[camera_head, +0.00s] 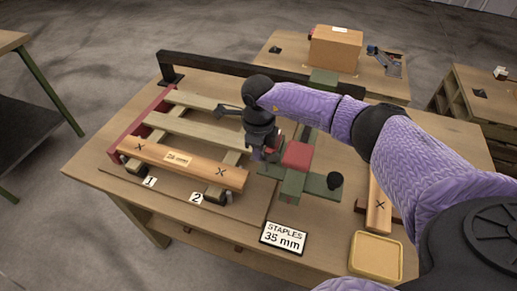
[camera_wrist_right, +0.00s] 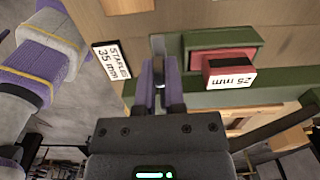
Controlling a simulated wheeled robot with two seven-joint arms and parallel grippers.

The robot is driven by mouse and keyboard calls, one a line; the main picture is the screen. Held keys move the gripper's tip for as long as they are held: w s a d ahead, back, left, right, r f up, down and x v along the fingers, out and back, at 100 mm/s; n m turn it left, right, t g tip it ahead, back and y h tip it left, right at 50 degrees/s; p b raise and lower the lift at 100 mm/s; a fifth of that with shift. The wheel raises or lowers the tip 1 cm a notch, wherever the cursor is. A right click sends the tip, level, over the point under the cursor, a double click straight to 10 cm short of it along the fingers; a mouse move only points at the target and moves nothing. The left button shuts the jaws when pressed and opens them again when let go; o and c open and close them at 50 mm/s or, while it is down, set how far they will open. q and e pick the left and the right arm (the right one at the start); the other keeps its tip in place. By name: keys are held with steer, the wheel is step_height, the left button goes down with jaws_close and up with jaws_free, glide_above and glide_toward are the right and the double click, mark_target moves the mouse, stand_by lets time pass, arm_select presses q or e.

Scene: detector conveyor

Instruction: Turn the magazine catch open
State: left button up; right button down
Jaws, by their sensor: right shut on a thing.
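The green stapling tool (camera_head: 300,184) lies on the workbench with a red magazine block (camera_head: 297,154) and a black knob at its right end. My right gripper (camera_head: 268,156) reaches down at the tool's left side, next to the red block. In the wrist view its narrow fingers (camera_wrist_right: 160,75) are closed on a small grey metal piece, which looks like the magazine catch (camera_wrist_right: 158,47). The red block (camera_wrist_right: 229,67) shows a label reading 25 mm there. My left gripper is not in view.
A slatted wooden pallet (camera_head: 187,129) lies left of the tool. A sign (camera_head: 283,237) reads STAPLES 35 mm at the front edge. A yellow tray (camera_head: 376,257) and a marked board (camera_head: 379,205) lie to the right. A dark bar (camera_head: 215,69) runs along the back.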

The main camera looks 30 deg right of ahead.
steer(key=c, duration=0.7)
jaws_free()
steer(key=shift+r, duration=0.15)
step_height(320, 180, up, 10)
steer(key=shift+f+p, duration=0.15)
steer(key=shift+p, duration=0.7)
